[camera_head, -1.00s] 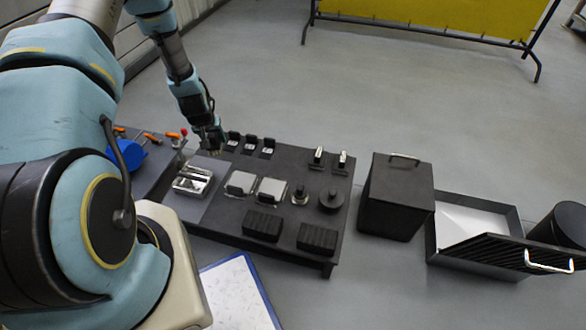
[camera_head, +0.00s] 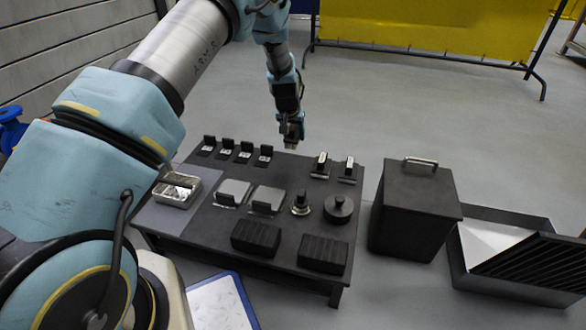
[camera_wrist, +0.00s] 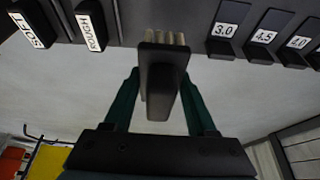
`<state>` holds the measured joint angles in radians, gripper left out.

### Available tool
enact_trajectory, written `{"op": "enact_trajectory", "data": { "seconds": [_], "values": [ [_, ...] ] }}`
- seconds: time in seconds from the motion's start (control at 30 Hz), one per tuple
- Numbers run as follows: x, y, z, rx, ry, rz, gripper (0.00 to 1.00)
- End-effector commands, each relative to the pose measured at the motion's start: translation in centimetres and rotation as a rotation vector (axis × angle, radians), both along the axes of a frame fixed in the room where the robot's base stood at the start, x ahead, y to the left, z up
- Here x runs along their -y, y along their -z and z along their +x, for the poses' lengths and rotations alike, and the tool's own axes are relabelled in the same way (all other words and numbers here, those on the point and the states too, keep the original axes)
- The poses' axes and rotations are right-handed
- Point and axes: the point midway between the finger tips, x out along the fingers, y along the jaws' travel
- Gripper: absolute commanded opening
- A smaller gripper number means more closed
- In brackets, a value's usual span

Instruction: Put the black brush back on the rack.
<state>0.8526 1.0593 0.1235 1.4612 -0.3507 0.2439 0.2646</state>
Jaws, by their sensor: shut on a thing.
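My gripper (camera_head: 291,143) is above the back edge of the dark table (camera_head: 222,250), between the row of small number blocks and the two labelled upright pieces. In the wrist view my gripper (camera_wrist: 161,88) is shut on the black brush (camera_wrist: 162,85), whose short tan bristles point towards the table edge. In the head view the brush is too small to make out. The wrist view shows upright pieces marked SOFT (camera_wrist: 31,24) and ROUGH (camera_wrist: 92,24), and number blocks 3.0 (camera_wrist: 226,28), 4.5 (camera_wrist: 265,36) and 4.0 (camera_wrist: 299,43). I cannot tell which part is the rack.
The table holds a metal tray (camera_head: 176,190), two grey-topped blocks, a knob (camera_head: 338,209) and two ribbed black blocks (camera_head: 256,238). A black box with a handle (camera_head: 413,210) and an open bin (camera_head: 515,255) stand to the right. The floor behind the table is clear.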

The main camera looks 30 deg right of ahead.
Motion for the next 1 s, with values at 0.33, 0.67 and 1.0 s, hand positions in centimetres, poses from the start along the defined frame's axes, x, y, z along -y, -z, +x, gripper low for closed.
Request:
{"op": "enact_trajectory", "data": {
  "seconds": [0.33,0.67,1.0],
  "values": [
    [-0.1,5.9,0.0,-0.002,-0.001,0.001,0.05],
    [-0.1,9.6,0.0,-0.001,-0.001,0.0,0.05],
    [-0.1,9.8,0.0,-0.001,-0.001,0.0,0.05]
  ]
}}
